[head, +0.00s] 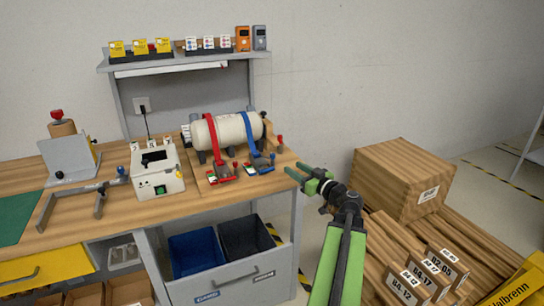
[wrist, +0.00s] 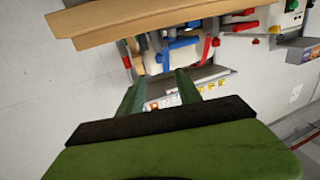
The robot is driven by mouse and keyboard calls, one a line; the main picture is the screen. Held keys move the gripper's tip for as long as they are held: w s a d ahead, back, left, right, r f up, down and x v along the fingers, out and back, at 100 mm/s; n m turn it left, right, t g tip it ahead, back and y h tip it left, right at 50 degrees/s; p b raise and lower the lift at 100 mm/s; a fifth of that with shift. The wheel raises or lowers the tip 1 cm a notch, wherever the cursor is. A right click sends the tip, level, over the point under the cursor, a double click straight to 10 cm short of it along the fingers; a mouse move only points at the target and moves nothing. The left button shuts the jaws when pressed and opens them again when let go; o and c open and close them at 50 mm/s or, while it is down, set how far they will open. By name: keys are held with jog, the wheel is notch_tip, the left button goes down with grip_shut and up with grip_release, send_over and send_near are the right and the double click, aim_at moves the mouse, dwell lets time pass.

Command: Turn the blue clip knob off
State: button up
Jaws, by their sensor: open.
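A cream cylinder (head: 228,132) lies on a wooden board on the bench, with a red strap and a blue strap (head: 251,134) over it. The blue clip (head: 260,163) sits at the front foot of the blue strap, right of the red clip (head: 221,174). Its knob is too small to tell its setting. My gripper (head: 295,171) is open and empty, right of the blue clip and apart from it, near the bench's right edge. In the wrist view the open fingers (wrist: 158,76) point toward blue parts (wrist: 180,43), seen upside down.
A white box (head: 157,172) with a green switch and a grey clamp frame (head: 78,203) stand left on the bench. A shelf (head: 185,60) with small boxes is behind. Below are a drawer with bins (head: 230,285) and, right, cardboard boxes (head: 405,180). A red knob (head: 280,141) stands behind the clip.

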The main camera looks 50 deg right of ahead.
aim_at(274, 156)
jog(key=w, duration=0.4)
jog(key=w+d, duration=0.1)
jog(key=w, duration=0.3)
jog(key=w+d, duration=0.1)
jog(key=w, duration=0.4)
jog(key=shift+w, duration=0.1)
jog(key=shift+a, duration=0.1)
grip_shut()
